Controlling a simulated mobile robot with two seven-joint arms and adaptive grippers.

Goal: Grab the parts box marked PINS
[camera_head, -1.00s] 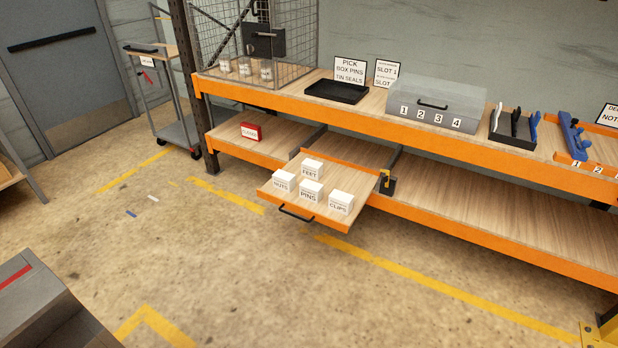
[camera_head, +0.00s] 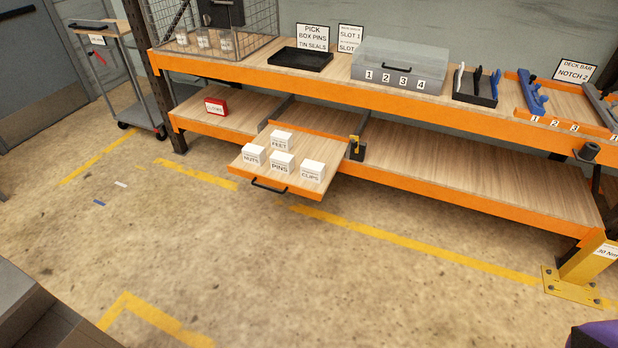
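The white parts box marked PINS (camera_head: 282,163) stands on the pulled-out drawer (camera_head: 235,165) on the lower shelf, near the drawer's front edge. The box marked NUTS (camera_head: 253,155) is to its left, the box marked CLIPS (camera_head: 312,171) to its right, and the box marked FEET (camera_head: 281,140) behind it. Neither of my grippers shows in the view.
The orange-edged bench (camera_head: 330,92) holds a black tray (camera_head: 301,59), a grey case (camera_head: 400,62) and a wire cage (camera_head: 250,40). A red box (camera_head: 216,106) sits on the lower shelf. A yellow post (camera_head: 585,268) stands at right. The floor before the drawer is clear.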

